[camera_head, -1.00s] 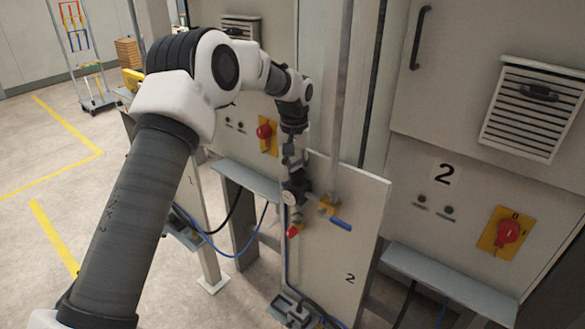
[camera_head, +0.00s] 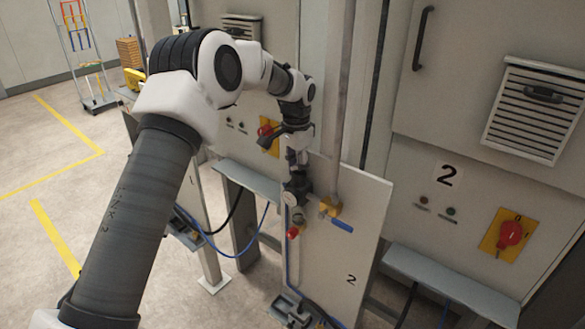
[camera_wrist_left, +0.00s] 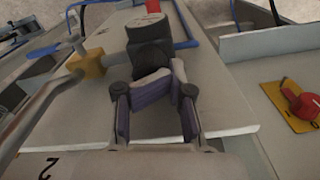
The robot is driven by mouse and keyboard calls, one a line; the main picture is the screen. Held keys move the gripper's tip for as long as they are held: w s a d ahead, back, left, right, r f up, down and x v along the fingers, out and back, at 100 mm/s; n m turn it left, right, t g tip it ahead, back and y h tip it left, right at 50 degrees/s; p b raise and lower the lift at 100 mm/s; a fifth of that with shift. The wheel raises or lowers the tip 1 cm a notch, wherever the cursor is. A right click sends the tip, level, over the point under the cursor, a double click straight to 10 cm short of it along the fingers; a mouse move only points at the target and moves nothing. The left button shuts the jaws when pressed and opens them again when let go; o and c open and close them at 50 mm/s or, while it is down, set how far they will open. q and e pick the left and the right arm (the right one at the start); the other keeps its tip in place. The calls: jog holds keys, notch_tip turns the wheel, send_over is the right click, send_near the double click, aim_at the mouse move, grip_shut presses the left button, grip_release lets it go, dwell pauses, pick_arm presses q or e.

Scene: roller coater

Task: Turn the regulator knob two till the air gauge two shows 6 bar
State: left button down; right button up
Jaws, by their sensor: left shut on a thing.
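The panel marked 2 (camera_head: 345,245) carries an air regulator with a dark regulator knob two at its top; the knob shows in the wrist view (camera_wrist_left: 150,55). The small round air gauge two (camera_head: 289,198) is pale and sits just below the knob; its needle and reading are too small to make out. My left gripper (camera_head: 297,178) comes down from above onto the knob. In the wrist view its two pads (camera_wrist_left: 155,82) close on the knob's sides and partly hide it. My right gripper is in neither view.
A yellow fitting with a blue valve handle (camera_head: 342,225) sits right of the regulator, by a vertical pipe (camera_head: 344,100). A red part (camera_head: 293,232) is just below. A cabinet with a red-and-yellow switch (camera_head: 509,234) stands at the right. Floor at left is open.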

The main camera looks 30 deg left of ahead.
aim_at(299, 171)
pick_arm(q)
jog(key=shift+s+d+f+m, duration=0.15)
jog(key=shift+f+m, duration=0.1)
jog(key=shift+m, duration=0.7)
jog(key=shift+w+d+f+m, duration=0.1)
jog(key=shift+d+f+m, duration=0.1)
jog(key=shift+m, duration=0.75)
jog(key=c, duration=1)
grip_release()
jog(key=shift+d+r, duration=0.35)
jog(key=shift+d, duration=0.1)
jog(key=shift+a, duration=0.3)
jog(key=shift+r, duration=0.15)
notch_tip(299, 171, up, 8)
jog(key=shift+f, duration=0.1)
